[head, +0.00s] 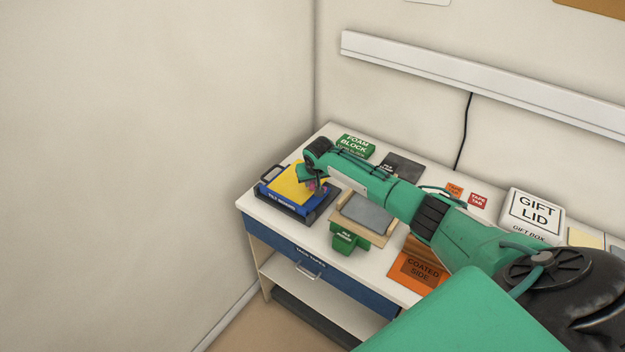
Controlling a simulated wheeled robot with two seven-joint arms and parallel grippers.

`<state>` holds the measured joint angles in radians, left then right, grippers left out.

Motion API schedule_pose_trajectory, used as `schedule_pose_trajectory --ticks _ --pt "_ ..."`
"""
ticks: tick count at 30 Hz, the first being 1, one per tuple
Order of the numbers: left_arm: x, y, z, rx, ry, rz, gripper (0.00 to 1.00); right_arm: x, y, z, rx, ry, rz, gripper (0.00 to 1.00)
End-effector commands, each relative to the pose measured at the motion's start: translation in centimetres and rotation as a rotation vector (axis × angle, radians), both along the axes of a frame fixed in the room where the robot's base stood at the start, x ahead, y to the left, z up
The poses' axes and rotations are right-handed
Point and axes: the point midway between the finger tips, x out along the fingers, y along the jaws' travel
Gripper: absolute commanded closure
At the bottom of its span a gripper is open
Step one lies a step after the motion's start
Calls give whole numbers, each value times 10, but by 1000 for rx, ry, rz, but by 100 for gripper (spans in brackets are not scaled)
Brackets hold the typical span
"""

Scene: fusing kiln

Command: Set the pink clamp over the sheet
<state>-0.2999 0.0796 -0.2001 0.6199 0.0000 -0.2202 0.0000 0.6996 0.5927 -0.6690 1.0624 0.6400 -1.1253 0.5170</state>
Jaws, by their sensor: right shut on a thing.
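My right gripper (314,183) is shut on the pink clamp (318,187), of which only a small pink-purple part shows beneath the fingers. The arm reaches in from the right, and the gripper points down over the right edge of a yellow sheet (288,187). The yellow sheet lies on a dark blue flat block (282,201) with small lettering, at the table's left end. I cannot tell whether the clamp touches the sheet. A grey sheet (366,212) lies in a wooden frame to the right. My left gripper is out of view.
The white table (258,212) also bears a green foam block box (355,146), a green item (347,240) at the front, an orange coated-side sheet (415,267), small tape-tab cards (478,201) and a white gift lid box (536,209). A wall stands close on the left.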

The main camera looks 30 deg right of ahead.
Motion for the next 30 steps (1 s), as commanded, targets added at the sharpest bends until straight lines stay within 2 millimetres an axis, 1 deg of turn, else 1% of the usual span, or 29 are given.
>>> schedule_pose_trajectory --ticks 1,7,22,23,25,26,30 --pt "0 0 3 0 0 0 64 2 0 3 1 -2 -18 100" --pt "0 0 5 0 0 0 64 3 -2 2 0 -2 -69 100" --pt "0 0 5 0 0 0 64 4 -2 2 -1 -3 -82 100" --pt "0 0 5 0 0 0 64 4 -2 2 -1 -3 -82 76" --pt "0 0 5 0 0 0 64 4 -2 2 -1 -3 -82 62" --pt "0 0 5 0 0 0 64 4 -2 1 -1 -3 -82 60" --pt "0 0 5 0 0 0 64 3 -2 1 -1 -2 -81 60"
